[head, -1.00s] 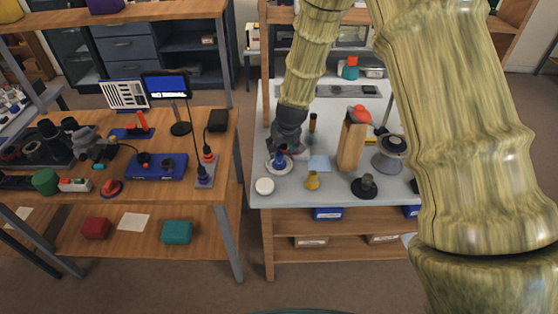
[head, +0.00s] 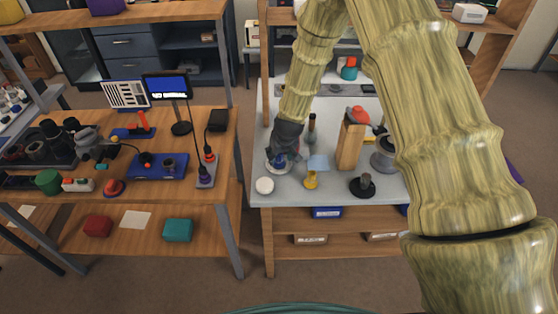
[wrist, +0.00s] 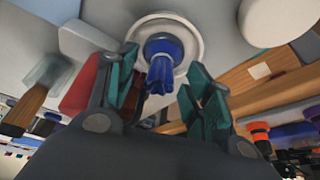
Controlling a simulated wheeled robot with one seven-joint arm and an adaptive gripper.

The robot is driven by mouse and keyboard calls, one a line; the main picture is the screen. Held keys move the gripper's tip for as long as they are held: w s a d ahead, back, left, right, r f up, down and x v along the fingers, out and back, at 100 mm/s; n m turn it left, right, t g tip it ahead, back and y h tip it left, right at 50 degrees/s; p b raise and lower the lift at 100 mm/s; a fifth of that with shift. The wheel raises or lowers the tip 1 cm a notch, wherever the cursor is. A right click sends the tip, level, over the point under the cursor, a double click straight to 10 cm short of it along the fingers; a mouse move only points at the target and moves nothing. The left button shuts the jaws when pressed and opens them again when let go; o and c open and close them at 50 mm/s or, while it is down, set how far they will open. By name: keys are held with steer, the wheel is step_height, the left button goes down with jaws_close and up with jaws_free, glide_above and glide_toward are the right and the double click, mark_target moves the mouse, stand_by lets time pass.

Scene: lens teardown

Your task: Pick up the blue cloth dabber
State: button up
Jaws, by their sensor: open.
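The blue cloth dabber (wrist: 160,62) stands in a round white dish (wrist: 192,28) in the wrist view. In the head view the dabber (head: 281,160) and the white dish (head: 279,168) are near the left front of the pale worktop, partly hidden by my gripper. My gripper (wrist: 160,90) is open, its teal-padded fingers on either side of the dabber's lower part in the wrist picture. Nothing is held. I cannot tell whether either finger touches the dabber. In the head view my gripper (head: 284,152) is just above the dish.
A round white lid-like piece (head: 265,185) lies close to the dish, at the front. A wooden bench (head: 140,200) is at left.

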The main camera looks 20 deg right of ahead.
mark_target(281, 156)
steer(key=shift+c, duration=0.4)
steer(key=c, duration=0.9)
steer(key=shift+o, duration=0.2)
steer(key=shift+r+b, duration=0.45)
steer(key=shift+r, duration=0.25)
steer(key=shift+b+v, duration=0.6)
steer(key=shift+v, duration=0.45)
steer(key=s+d+r+b, duration=0.1)
steer(key=s+d+b, duration=0.1)
steer(key=s, duration=1.3)
steer(key=shift+r+b, duration=0.35)
steer(key=shift+b, duration=0.55)
steer(key=shift+c, duration=0.3)
